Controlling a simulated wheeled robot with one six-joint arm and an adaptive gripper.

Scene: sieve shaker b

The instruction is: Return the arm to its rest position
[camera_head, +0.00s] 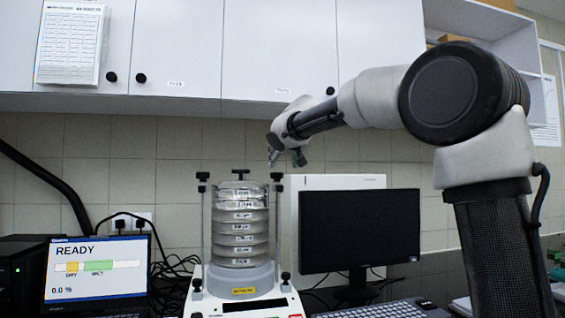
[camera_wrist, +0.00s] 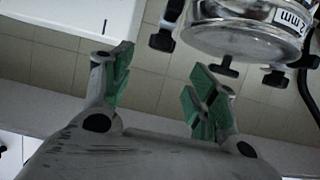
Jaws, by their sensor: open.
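My gripper (camera_head: 287,157) is raised above and to the right of the sieve shaker's top, with its fingers pointing down. In the wrist view my gripper (camera_wrist: 160,95) is open, its two green-padded fingers wide apart with nothing between them. The sieve shaker (camera_head: 240,270) stands on the bench with a stack of labelled sieves (camera_head: 238,228) between its posts. The metal top of the stack also shows in the wrist view (camera_wrist: 245,35), beyond the right finger and apart from it.
White wall cabinets (camera_head: 280,50) hang above and behind my arm. A dark monitor (camera_head: 358,232) and a keyboard (camera_head: 385,310) are right of the shaker. A screen reading READY (camera_head: 97,270) is at left. An open shelf (camera_head: 490,50) is at upper right.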

